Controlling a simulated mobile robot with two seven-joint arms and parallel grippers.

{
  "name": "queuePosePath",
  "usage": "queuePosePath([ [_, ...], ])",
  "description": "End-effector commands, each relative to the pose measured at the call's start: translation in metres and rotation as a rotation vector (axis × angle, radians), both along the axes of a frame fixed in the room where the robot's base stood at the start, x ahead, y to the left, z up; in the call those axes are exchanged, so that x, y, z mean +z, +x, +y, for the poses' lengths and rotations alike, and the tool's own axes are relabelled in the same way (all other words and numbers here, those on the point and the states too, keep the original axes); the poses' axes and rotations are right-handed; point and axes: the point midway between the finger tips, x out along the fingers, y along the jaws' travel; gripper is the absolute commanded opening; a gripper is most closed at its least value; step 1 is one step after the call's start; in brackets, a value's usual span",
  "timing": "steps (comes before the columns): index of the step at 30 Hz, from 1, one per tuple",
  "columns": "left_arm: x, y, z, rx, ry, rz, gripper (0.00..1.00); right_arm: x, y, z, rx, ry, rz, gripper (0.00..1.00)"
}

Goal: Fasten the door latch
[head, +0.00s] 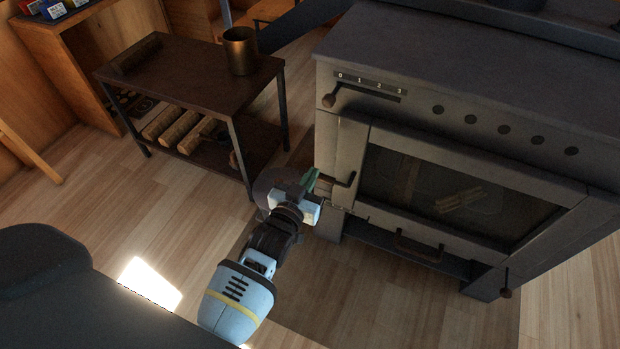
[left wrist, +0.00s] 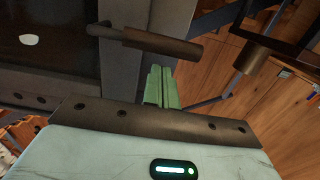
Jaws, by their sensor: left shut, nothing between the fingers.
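The stove door (head: 455,195) is a dark metal frame with a glass pane, and it looks closed. Its latch is a dark bar handle (head: 345,180) at the door's left edge, lying roughly level. In the left wrist view the latch handle (left wrist: 160,42) crosses just beyond my fingertips. My left gripper (head: 312,180) is just left of the handle, its green fingers (left wrist: 160,85) shut and empty. They look close to the handle; I cannot tell whether they touch it. Whether the latch is engaged is unclear. My right gripper is not in view.
The stove (head: 450,60) has a slider lever (head: 330,100) above the door and a lower drawer handle (head: 418,248) below. A dark side table (head: 190,75) with a metal mug (head: 240,50) and firewood (head: 165,122) stands left. The floor in front is clear.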

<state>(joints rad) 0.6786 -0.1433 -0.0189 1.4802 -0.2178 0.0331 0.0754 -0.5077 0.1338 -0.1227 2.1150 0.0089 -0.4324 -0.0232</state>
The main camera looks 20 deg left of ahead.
Motion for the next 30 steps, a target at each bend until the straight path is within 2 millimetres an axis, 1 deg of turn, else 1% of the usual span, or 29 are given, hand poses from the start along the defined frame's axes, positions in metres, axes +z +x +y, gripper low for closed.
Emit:
queuePosePath([
  [1, -0.0047, 0.0006, -0.0002, 0.0, 0.0, 0.001, 0.0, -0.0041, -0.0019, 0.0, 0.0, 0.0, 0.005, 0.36],
  [3, -0.0062, 0.0011, -0.0003, 0.0, 0.0, 0.0, 0.0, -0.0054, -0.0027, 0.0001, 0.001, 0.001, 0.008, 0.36],
  [18, -0.0062, 0.0016, -0.0002, 0.0, -0.004, -0.002, 0.0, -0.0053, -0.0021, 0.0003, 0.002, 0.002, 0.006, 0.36],
  [30, -0.0122, 0.0016, 0.0016, 0.0, -0.073, 0.0, 0.0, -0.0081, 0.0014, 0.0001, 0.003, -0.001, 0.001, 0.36],
])
